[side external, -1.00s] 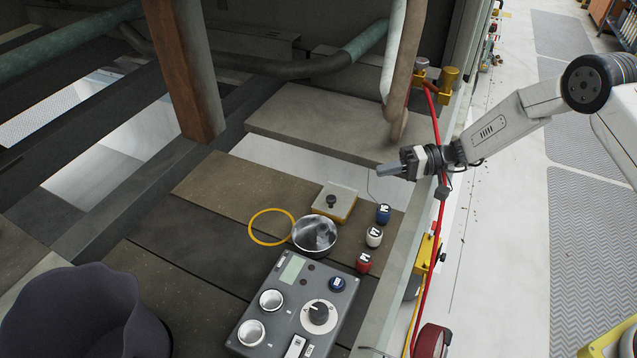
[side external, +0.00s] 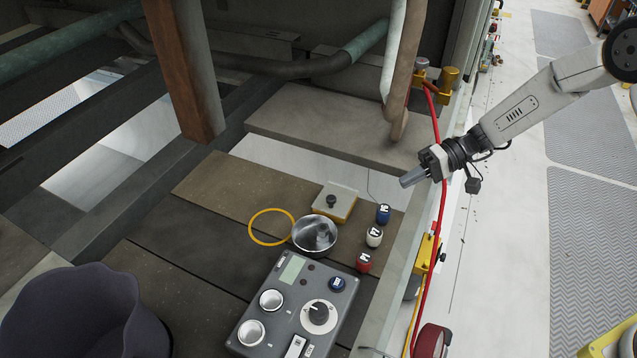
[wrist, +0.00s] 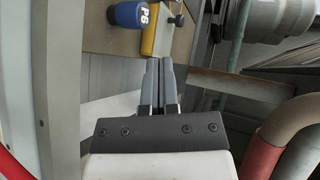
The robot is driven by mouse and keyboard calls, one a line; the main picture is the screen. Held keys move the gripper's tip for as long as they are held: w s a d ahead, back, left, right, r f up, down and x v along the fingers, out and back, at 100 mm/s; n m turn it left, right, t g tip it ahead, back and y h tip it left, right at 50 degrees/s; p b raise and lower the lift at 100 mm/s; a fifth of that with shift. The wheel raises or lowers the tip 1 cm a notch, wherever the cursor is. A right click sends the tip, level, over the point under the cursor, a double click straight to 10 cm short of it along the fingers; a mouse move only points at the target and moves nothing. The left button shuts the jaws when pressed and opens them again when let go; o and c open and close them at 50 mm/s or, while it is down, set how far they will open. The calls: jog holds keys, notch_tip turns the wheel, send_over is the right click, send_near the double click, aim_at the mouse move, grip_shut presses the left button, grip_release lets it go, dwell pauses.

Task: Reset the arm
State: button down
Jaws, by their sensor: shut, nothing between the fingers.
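My gripper (side external: 408,180) is shut and empty in the side external view, over the right edge of the work area near the red hose. Its two fingers (wrist: 159,85) lie together in the wrist view, pointing toward the boards. A blue-capped knob or bottle (wrist: 127,14) shows ahead of them at the top. In the side view the blue piece (side external: 383,213), a white piece (side external: 374,236) and a red piece (side external: 363,262) stand in a row below the gripper, apart from it.
A grey control box (side external: 290,312), a round metal bowl (side external: 314,234), a yellow ring (side external: 257,237) and a yellow-edged block (side external: 345,203) are on the boards. A dark bin (side external: 75,310) stands at lower left. Pipes (side external: 398,80) and a red hose (side external: 436,215) are near the arm.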

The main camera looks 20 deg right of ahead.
jog(key=s+d+r+h, duration=0.2)
jog(key=s+d+h, duration=0.1)
jog(key=s, duration=0.3)
jog(key=s+d+r+t+h, duration=0.1)
jog(key=s+d+r+h, duration=0.1)
jog(key=s+d+h, duration=0.2)
jog(key=s+d+r+t+h, duration=0.1)
jog(key=s+d+r+h, duration=0.1)
jog(key=s+h, duration=0.4)
jog(key=s+d, duration=0.1)
jog(key=s, duration=0.2)
jog(key=shift+s+d+r+n, duration=0.2)
jog(key=shift+d+r+n, duration=0.1)
jog(key=shift+d, duration=0.1)
